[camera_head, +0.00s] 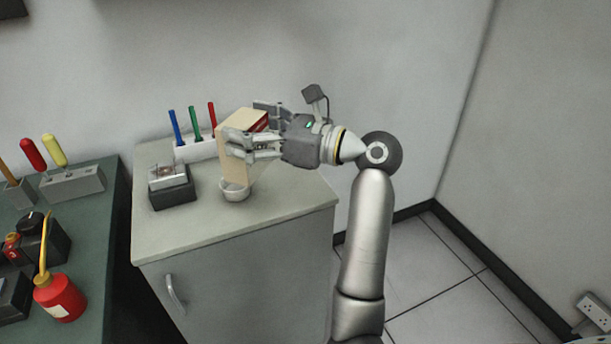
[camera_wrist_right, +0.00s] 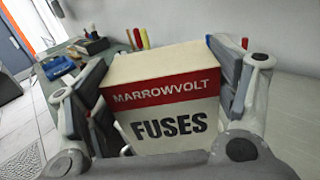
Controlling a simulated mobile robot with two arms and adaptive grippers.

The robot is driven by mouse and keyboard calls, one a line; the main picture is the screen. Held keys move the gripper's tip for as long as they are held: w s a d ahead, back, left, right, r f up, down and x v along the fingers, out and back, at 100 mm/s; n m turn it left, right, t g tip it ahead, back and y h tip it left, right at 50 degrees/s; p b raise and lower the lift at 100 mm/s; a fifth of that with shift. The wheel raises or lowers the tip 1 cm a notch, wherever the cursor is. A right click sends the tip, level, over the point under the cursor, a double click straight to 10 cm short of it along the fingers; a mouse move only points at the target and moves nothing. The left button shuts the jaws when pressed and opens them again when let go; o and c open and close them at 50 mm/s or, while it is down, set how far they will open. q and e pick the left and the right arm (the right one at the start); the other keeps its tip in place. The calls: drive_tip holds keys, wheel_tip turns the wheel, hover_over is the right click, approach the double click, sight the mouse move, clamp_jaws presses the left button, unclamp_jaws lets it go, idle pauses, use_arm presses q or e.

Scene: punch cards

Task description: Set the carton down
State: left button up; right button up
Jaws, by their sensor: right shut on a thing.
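The carton (camera_head: 235,160) is cream with a red band, held upright above the grey cabinet top (camera_head: 270,213). In the right wrist view the carton (camera_wrist_right: 168,92) reads "MARROWVOLT FUSES" and fills the space between the fingers. My right gripper (camera_head: 252,130) is shut on the carton, with a finger on each side. It also shows in the right wrist view (camera_wrist_right: 165,100). The carton's lower end overlaps a small white bowl in the head view; I cannot tell whether they touch. My left gripper is not in view.
The white bowl (camera_head: 235,193) stands on the cabinet, with a dark box (camera_head: 172,192) to its left. A white rack (camera_head: 196,150) with blue, green and red tools stands behind. A red oil can (camera_head: 60,298) is on the green bench. The cabinet's front right is clear.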

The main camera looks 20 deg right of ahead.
drive_tip(key=shift+w+d+f, duration=1.55)
drive_tip(key=shift+w+f, duration=0.1)
drive_tip(key=shift+f, duration=0.55)
drive_tip(key=shift+w+d+f, duration=1.5)
drive_tip(key=shift+w+f, duration=0.15)
drive_tip(key=shift+f, duration=0.5)
drive_tip(key=shift+w+d+f, duration=1.55)
drive_tip(key=shift+w+f, duration=0.1)
drive_tip(key=shift+f, duration=0.55)
drive_tip(key=o, duration=1.1)
drive_tip(key=shift+f, duration=0.15)
drive_tip(key=shift+c, duration=0.2)
